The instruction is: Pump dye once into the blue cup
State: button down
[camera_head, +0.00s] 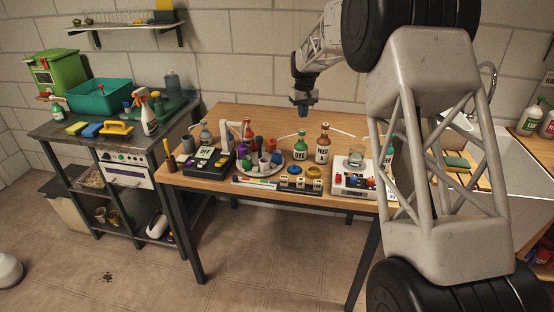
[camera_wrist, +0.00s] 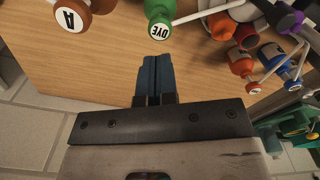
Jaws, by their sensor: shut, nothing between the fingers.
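The DYE bottle (camera_head: 300,147), with a green body and a pale pump spout, stands upright on the wooden table. It also shows at the top of the wrist view (camera_wrist: 159,26). A small blue round item (camera_head: 295,169) sits at the table's front, just before the DYE bottle; it may be the blue cup, but it is too small to be sure. My gripper (camera_head: 303,108) is above the table, over the DYE bottle and apart from it. Its blue fingers (camera_wrist: 148,75) are together, pointing at the table, with nothing between them.
A brown-red bottle (camera_head: 322,146) stands right of the DYE bottle. A round tray (camera_head: 262,171) with several small cups stands left of it. A dark scale-like box (camera_head: 208,164) is at the left and a white device (camera_head: 353,182) at the right. The air around my gripper is clear.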

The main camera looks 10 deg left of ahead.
jog(key=shift+r, duration=1.1)
jog(key=s+d+r+m, duration=0.1)
jog(key=s+d+r, duration=0.45)
jog(key=s, duration=0.35)
jog(key=s+d+r+m+t, duration=0.1)
jog(key=s+d+r, duration=0.3)
jog(key=s+d, duration=0.4)
jog(key=s+d+r+m, duration=0.1)
jog(key=s+d+r, duration=0.35)
jog(key=s, duration=0.65)
jog(key=s+d+f+m, duration=0.1)
jog(key=s+d+f, duration=0.1)
jog(key=s, duration=1)
jog(key=s+d+f+m+t, duration=0.1)
jog(key=s+d+f, duration=0.2)
jog(key=s, duration=0.9)
jog(key=s+d+f+m, duration=0.1)
jog(key=s+d, duration=0.5)
jog(key=s, duration=0.6)
jog(key=shift+s+f+t, duration=0.3)
jog(key=shift+s+f, duration=0.1)
jog(key=shift+f, duration=0.5)
